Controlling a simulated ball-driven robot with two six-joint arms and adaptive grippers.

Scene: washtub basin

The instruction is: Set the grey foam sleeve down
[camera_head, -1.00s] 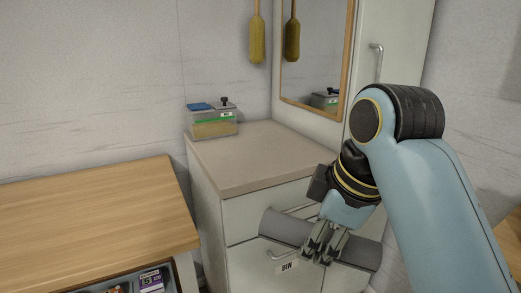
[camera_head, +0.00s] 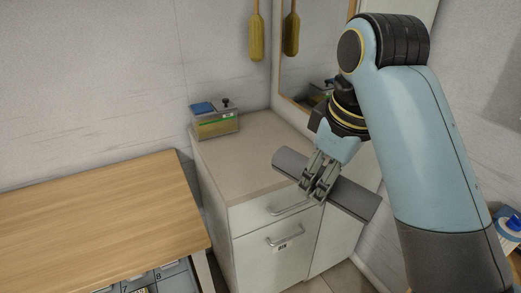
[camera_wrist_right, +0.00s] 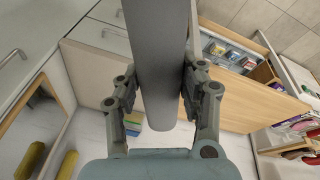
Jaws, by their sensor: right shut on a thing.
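The grey foam sleeve (camera_head: 353,198) is a long grey cylinder. My right gripper (camera_head: 318,190) is shut on it around its middle and holds it in the air, tilted, in front of the cabinet's right front edge. In the right wrist view the sleeve (camera_wrist_right: 157,60) runs from the top edge down between the two fingers of my right gripper (camera_wrist_right: 160,92), which press on it from both sides. Part of the sleeve is hidden behind the fingers in the head view. My left gripper is not in view.
A wooden table (camera_head: 100,215) is at left, with an open drawer (camera_head: 165,272) below. A mirror (camera_head: 325,50) hangs behind.

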